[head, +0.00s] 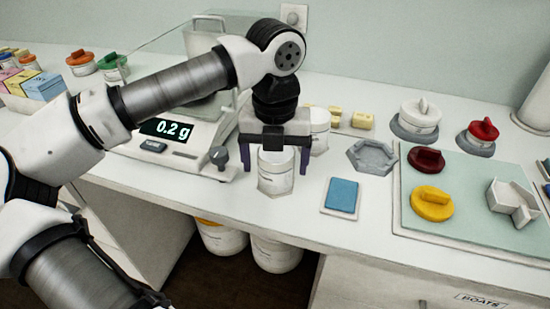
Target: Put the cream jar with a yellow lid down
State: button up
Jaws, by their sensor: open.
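A white jar with a small label (275,180) stands upright on the white counter, near its front edge. No lid shows on it; its top is partly hidden under my gripper. A yellow lid (432,204) lies apart on the pale green mat at the right. My gripper (275,170) points down over the jar, with one dark finger on each side of it. The jaws are open, with a gap showing beside the jar; whether either finger touches it I cannot tell.
A scale reading 0.2 g (167,130) stands left of the jar. Another white jar (319,130) is close behind my gripper. A blue pad (341,195) and an empty grey hexagonal holder (371,157) lie to the right. The mat (455,235) also holds a dark red lid (426,158).

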notch_tip(320, 180, up, 12)
jog(key=shift+r, duration=0.15)
dwell(0.3)
